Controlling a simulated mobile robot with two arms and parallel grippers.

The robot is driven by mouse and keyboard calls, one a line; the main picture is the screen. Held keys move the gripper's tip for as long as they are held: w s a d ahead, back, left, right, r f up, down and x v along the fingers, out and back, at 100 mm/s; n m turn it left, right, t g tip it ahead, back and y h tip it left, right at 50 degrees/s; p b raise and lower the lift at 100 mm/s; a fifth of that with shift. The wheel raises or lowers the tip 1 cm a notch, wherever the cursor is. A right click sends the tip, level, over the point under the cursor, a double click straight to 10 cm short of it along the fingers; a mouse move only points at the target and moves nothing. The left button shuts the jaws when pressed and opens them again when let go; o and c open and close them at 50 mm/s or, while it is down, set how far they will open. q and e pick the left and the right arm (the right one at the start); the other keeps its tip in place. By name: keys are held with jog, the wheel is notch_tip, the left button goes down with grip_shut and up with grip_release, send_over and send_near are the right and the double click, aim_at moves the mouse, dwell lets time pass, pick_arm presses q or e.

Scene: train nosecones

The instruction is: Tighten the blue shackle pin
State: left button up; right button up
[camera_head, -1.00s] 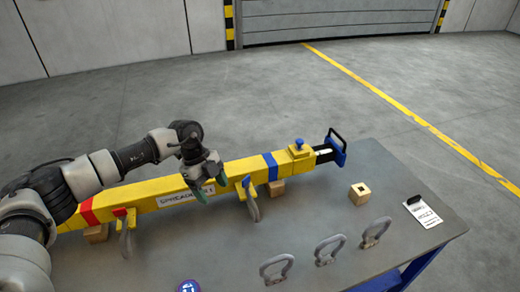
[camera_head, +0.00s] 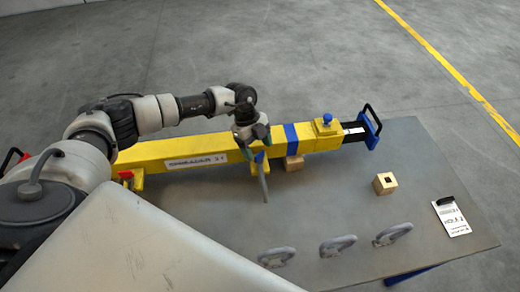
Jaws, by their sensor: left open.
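A yellow spreader beam (camera_head: 203,146) lies across the table, with a blue band (camera_head: 291,136) to the right of its middle. A grey shackle (camera_head: 264,187) hangs from a yellow lug under the beam, just left of that band. The blue pin (camera_head: 259,157) shows at the top of this shackle, partly hidden by my gripper. My left gripper (camera_head: 252,142) is open and points down over the beam, right at the blue pin. I cannot tell whether its fingers touch the pin. My right gripper is not in view.
Three loose grey shackles (camera_head: 337,245) lie along the table's front. A wooden block with a dark square hole (camera_head: 385,183) and a white tag (camera_head: 451,218) are at the right. A blue knob (camera_head: 327,118) tops the beam. The grey table (camera_head: 330,195) is bare between.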

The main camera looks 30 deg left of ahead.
aim_at(260, 157)
pick_arm(q)
jog(key=shift+x, duration=1.05)
jog(key=shift+d+f, duration=0.1)
jog(key=shift+f, duration=0.3)
jog(key=shift+c, duration=0.5)
jog(key=c, duration=0.8)
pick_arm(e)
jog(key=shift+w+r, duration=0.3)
